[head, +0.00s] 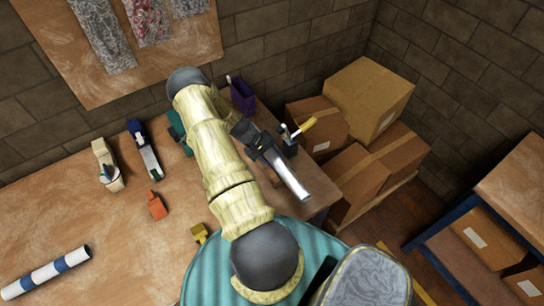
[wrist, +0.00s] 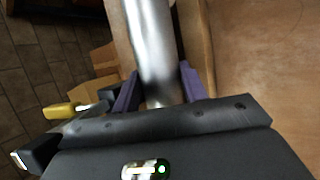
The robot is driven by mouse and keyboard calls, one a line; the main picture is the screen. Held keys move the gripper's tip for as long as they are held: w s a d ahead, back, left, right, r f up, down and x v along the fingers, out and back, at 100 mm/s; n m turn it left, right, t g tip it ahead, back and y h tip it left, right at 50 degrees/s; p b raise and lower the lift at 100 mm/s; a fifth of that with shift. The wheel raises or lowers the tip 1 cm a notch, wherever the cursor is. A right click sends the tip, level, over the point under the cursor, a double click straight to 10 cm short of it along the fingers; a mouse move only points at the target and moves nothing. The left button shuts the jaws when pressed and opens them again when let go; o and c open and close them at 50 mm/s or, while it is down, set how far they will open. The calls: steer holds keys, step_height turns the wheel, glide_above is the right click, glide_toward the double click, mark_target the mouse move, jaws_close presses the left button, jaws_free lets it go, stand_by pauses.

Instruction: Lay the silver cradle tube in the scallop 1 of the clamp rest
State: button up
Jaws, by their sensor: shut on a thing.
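The silver cradle tube (head: 289,177) is in my gripper (head: 268,154), sticking out toward the lower right near the table's right end. In the wrist view the tube (wrist: 150,35) runs up from between the purple fingers of my gripper (wrist: 158,88), which are shut on it from both sides. I cannot tell whether this is part of the clamp rest. No scallop is visible; my arm covers part of the table.
The wooden table (head: 75,210) holds a blue-and-white striped tube (head: 45,273), a cream dispenser-like item (head: 106,164), a blue-and-white tool (head: 145,150), an orange item (head: 156,206), a yellow item (head: 199,233) and a purple cup (head: 243,96). Cardboard boxes (head: 368,95) are stacked right of it.

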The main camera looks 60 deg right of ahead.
steer(key=shift+s+a+f+b, duration=0.1)
steer(key=shift+a+f+b, duration=0.25)
steer(key=shift+f, duration=0.4)
steer(key=o, duration=1.1)
steer(key=shift+f, duration=0.1)
steer(key=shift+o, duration=0.2)
steer(key=shift+w+r+b, duration=0.35)
steer(key=shift+r+b, duration=0.05)
steer(key=shift+b, duration=0.1)
steer(key=shift+o, duration=0.7)
steer(key=b+v, duration=0.5)
steer(key=v, duration=1.2)
steer(key=shift+s+d+r, duration=0.25)
steer(key=shift+d+r, duration=0.05)
steer(key=shift+r, duration=0.15)
